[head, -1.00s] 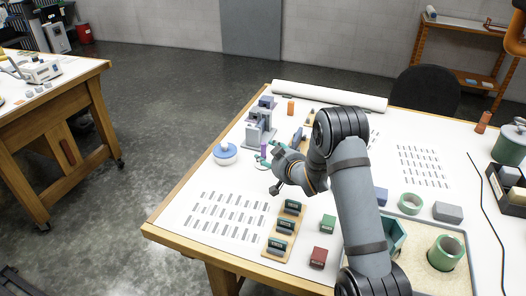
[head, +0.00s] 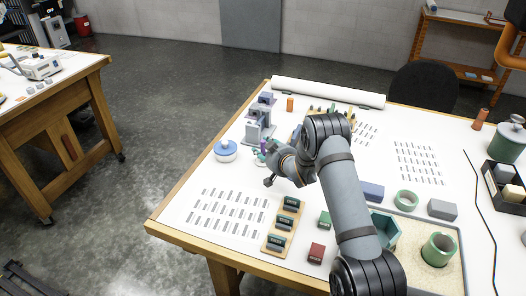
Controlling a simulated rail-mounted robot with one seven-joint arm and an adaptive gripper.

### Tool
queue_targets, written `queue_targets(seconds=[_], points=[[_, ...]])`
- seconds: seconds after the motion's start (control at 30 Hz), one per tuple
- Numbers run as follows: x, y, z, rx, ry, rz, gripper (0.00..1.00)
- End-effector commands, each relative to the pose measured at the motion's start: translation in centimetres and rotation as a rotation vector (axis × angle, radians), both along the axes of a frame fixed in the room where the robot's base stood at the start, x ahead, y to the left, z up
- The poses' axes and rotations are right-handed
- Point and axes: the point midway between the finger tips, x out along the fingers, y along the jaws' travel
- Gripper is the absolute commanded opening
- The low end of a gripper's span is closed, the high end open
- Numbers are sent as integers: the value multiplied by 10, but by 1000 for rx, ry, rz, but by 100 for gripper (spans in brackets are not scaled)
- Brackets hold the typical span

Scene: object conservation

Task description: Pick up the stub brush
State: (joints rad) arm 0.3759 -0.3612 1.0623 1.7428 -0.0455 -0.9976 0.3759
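My gripper (head: 263,151) is over the left part of the white-topped table, beside the blue-and-white round pot and in front of the grey stand. Its teal fingertips are next to a small upright purple piece (head: 264,145). I cannot tell whether they touch it or how far they are closed. I cannot make out for certain which thing is the stub brush; the purple piece is too small to identify. My arm hides part of the table's middle.
A blue-and-white round pot (head: 225,151) stands left of my gripper, and a grey stand (head: 259,124) behind it. An orange cylinder (head: 290,104) and a white roll (head: 328,92) are at the back. A wooden rack of green-and-black blocks (head: 283,227) lies in front.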

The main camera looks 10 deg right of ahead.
Motion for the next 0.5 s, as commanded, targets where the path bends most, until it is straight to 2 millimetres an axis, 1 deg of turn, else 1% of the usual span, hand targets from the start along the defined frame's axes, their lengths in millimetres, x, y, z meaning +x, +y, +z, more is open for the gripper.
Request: queue_targets(seconds=[0.07,0.5], points=[[0,0,0,0,0,0,35],[0,0,0,0,0,0,9]])
